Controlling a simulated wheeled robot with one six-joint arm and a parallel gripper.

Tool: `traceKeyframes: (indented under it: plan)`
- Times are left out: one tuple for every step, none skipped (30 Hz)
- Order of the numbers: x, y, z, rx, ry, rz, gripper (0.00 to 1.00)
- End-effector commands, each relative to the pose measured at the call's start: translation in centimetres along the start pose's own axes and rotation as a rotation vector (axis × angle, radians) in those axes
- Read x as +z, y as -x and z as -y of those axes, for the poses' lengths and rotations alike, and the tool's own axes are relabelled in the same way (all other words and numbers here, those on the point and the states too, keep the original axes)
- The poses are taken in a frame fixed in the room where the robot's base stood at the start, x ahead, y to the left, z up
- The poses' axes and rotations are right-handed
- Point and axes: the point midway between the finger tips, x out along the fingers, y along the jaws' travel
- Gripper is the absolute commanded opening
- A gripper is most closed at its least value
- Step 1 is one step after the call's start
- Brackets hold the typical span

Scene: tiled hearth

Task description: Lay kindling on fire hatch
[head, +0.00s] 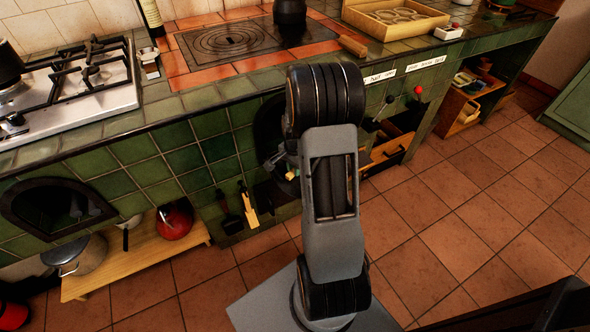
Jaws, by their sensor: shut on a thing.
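My gripper (283,164) is low against the green tiled front, mostly hidden behind my own arm. It is shut on a small pale piece that looks like kindling (291,175), of which only an end shows. A dark rounded opening, which looks like the fire hatch (266,124), is in the tiled front just left of my arm. My gripper is at or just in front of its lower edge; I cannot tell whether the kindling touches it. The inside of the opening is dark and largely hidden by my arm.
Above is the tiled counter with a cooking plate (228,40), a gas hob (88,80), a wooden tray (396,17) and a short wooden piece (353,45). Tools (249,207) hang below the opening. A low shelf (140,254) holds a red kettle (174,221). Floor at right is clear.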

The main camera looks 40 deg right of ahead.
Motion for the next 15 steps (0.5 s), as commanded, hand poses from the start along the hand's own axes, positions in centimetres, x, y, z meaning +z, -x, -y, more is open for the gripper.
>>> traceKeyframes:
  plan:
    - [-0.02,-0.21,0.0,-0.001,0.0,0.0,0.0]
    - [-0.02,-0.16,0.01,-0.001,0.0,-0.001,0.0]
    - [-0.03,-0.09,0.0,-0.001,0.0,-0.001,0.0]
    - [-0.03,-0.07,0.0,-0.001,0.0,-0.001,0.0]
    - [-0.03,-0.07,0.0,-0.001,0.0,-0.001,0.0]
    - [-0.02,-0.07,-0.01,-0.001,0.0,-0.001,0.0]
    - [-0.02,-0.08,-0.01,-0.001,0.0,-0.001,0.0]
    - [-0.02,-0.12,-0.01,0.0,0.0,0.0,0.0]
    - [-0.02,-0.22,-0.02,0.0,0.0,0.0,0.0]
    - [-0.02,-0.32,-0.02,0.0,0.0,0.0,0.0]
    - [-0.02,-0.43,-0.02,0.0,0.0,0.0,0.0]
    - [-0.02,-0.57,-0.02,0.0,0.0,0.0,0.0]
    - [-0.02,-0.49,-0.02,0.0,0.0,0.0,0.22]
    - [-0.02,-0.45,-0.02,0.0,0.0,0.0,0.25]
    - [-0.02,-0.44,-0.02,0.0,0.0,0.0,0.29]
